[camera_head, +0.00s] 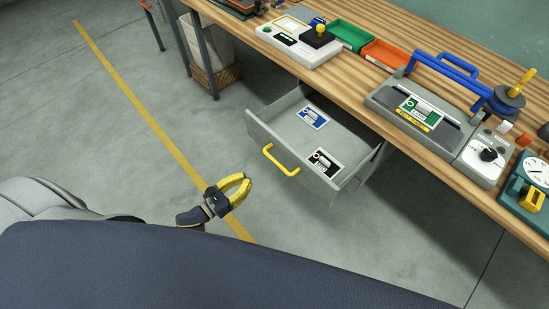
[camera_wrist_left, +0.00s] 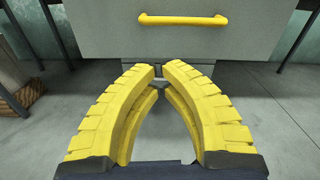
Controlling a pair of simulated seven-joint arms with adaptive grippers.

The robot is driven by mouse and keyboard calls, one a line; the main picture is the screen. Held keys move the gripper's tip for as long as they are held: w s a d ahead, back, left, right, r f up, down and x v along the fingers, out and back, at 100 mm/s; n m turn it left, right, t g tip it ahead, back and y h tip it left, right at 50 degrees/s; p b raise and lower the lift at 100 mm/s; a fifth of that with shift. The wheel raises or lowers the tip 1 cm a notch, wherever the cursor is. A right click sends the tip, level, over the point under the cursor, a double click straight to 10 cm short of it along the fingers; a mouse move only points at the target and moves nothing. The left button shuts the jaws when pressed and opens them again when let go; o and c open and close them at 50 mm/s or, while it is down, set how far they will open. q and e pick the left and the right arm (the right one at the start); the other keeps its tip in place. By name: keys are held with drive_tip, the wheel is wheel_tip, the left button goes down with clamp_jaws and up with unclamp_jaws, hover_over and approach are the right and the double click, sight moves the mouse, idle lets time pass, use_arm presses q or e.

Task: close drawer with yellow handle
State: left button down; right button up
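A grey drawer (camera_head: 309,146) stands pulled out from under the wooden workbench, with two cards lying inside it. Its yellow handle (camera_head: 281,161) is on the front panel and also shows at the top of the left wrist view (camera_wrist_left: 183,20). My left gripper (camera_head: 244,183) has yellow fingers and is in front of the drawer, lower left of the handle and apart from it. In the left wrist view its fingers (camera_wrist_left: 160,70) curve together, with their tips a small gap apart and nothing between them. My right gripper is not seen.
The wooden workbench (camera_head: 350,88) carries a white device (camera_head: 299,45), green and orange trays (camera_head: 350,36), a grey machine with a blue handle (camera_head: 425,110) and a dial gauge (camera_head: 530,180). A bin (camera_head: 213,60) stands below. The floor before the drawer is clear.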

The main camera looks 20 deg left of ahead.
use_arm(q)
drive_tip(key=m, duration=0.1)
approach(278, 155)
drive_tip(key=x, duration=0.8)
drive_tip(key=shift+w+f, duration=0.15)
idle(0.5)
